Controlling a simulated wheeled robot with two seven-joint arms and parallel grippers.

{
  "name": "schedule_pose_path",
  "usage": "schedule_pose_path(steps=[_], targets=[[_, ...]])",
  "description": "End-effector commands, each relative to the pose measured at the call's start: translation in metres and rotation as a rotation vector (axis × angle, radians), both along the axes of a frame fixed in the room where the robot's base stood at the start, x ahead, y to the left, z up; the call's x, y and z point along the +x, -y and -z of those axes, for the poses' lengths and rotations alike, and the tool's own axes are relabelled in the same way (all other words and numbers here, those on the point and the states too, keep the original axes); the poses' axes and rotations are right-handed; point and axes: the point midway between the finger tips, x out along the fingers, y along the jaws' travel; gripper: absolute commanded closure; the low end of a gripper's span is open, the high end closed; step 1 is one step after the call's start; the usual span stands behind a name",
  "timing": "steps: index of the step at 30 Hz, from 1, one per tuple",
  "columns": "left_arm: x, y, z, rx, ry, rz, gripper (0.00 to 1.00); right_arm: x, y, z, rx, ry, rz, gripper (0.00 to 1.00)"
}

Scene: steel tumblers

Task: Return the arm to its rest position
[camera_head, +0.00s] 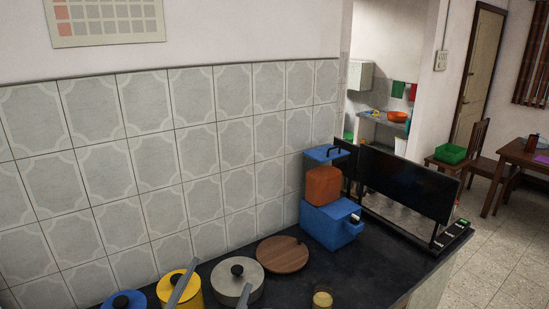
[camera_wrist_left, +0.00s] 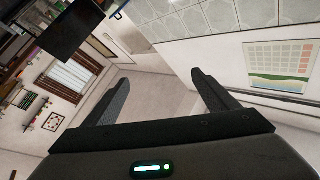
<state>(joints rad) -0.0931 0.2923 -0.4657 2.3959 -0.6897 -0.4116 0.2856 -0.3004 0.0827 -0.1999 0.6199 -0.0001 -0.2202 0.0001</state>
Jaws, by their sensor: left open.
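My left gripper (camera_wrist_left: 160,77) shows in the left wrist view with its two dark fingers spread apart and nothing between them. It is in the air, and the tiled wall and a wall calendar (camera_wrist_left: 280,68) appear tilted beyond it. I cannot make out either gripper in the head view. A small cup with a yellowish inside (camera_head: 322,298) stands on the dark counter at the bottom edge of the head view, partly cut off. My right gripper is not in view.
Tiled wall stands behind.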

Motion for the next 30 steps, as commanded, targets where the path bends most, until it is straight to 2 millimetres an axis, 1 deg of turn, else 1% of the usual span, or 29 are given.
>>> schedule_pose_path(steps=[1,2,3,4,5,6,8,9,11,12,14,15,17,18,21,24,30], targets=[[0.002,-0.018,0.028,-0.027,-0.110,-0.059,0.20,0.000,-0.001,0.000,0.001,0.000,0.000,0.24],[0.002,-0.028,0.044,-0.043,-0.174,-0.092,0.20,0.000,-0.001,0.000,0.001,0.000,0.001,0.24],[0.001,-0.041,0.066,-0.059,-0.259,-0.132,0.20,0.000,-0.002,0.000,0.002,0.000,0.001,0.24],[-0.002,-0.049,0.082,-0.070,-0.322,-0.160,0.20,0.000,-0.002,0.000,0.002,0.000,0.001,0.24],[-0.005,-0.058,0.099,-0.078,-0.386,-0.187,0.20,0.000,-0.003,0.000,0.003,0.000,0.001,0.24],[-0.012,-0.067,0.122,-0.090,-0.470,-0.219,0.20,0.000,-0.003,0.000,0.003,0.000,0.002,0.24],[-0.025,-0.081,0.155,-0.102,-0.597,-0.263,0.20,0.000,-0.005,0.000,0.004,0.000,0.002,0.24],[-0.037,-0.088,0.177,-0.110,-0.681,-0.288,0.20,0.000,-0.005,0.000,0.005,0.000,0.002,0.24],[-0.057,-0.097,0.207,-0.118,-0.807,-0.320,0.20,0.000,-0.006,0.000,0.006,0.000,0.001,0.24],[-0.072,-0.103,0.227,-0.121,-0.890,-0.339,0.20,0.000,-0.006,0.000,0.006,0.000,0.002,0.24],[-0.095,-0.109,0.252,-0.124,-1.004,-0.360,0.20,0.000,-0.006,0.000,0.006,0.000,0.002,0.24],[-0.111,-0.111,0.266,-0.126,-1.073,-0.370,0.20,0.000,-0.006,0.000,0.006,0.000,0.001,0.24],[-0.131,-0.114,0.283,-0.125,-1.160,-0.380,0.20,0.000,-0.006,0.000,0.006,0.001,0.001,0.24],[-0.144,-0.115,0.293,-0.124,-1.215,-0.385,0.20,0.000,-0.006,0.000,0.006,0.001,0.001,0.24],[-0.173,-0.117,0.310,-0.121,-1.323,-0.392,0.20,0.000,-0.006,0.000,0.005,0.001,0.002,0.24],[-0.199,-0.117,0.323,-0.119,-1.418,-0.394,0.20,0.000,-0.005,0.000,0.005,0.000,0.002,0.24],[-0.247,-0.117,0.342,-0.112,-1.585,-0.389,0.20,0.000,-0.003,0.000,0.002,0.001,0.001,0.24]])
